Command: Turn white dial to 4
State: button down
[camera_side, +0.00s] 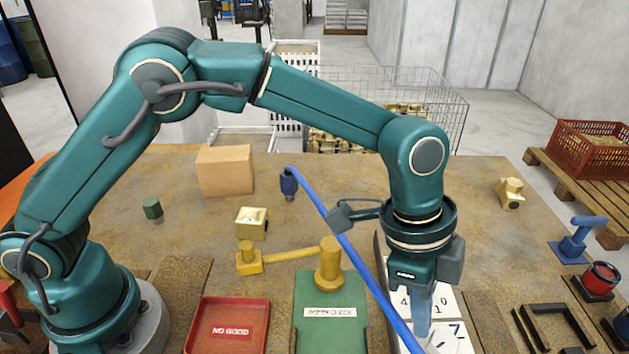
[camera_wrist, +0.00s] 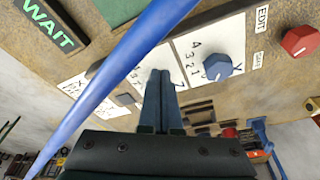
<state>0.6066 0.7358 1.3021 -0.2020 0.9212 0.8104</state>
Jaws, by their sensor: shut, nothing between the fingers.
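My gripper (camera_side: 421,318) points down over the white number plates (camera_side: 445,303) at the table's front right. Its blue-grey fingers are together with nothing between them. In the wrist view the gripper (camera_wrist: 160,76) reaches over a row of white plates with numbers. I cannot make out a white dial; the fingers hide part of the middle plate. A blue knob (camera_wrist: 217,67) sits on the plate to the right of the fingers, with numbers around it. I cannot tell whether the fingertips touch the panel.
A blue hose (camera_side: 340,235) crosses in front of my gripper. A red tray (camera_side: 229,325) and a green "depth check" plate (camera_side: 330,285) lie to the left. A red knob (camera_wrist: 299,40) is at the panel's right. Brass parts (camera_side: 252,223) stand farther back.

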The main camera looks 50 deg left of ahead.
jog(key=shift+a, duration=0.3)
jog(key=shift+r, duration=0.15)
notch_tip(320, 180, up, 6)
jog(key=shift+f, duration=0.1)
jog(key=shift+a, duration=0.1)
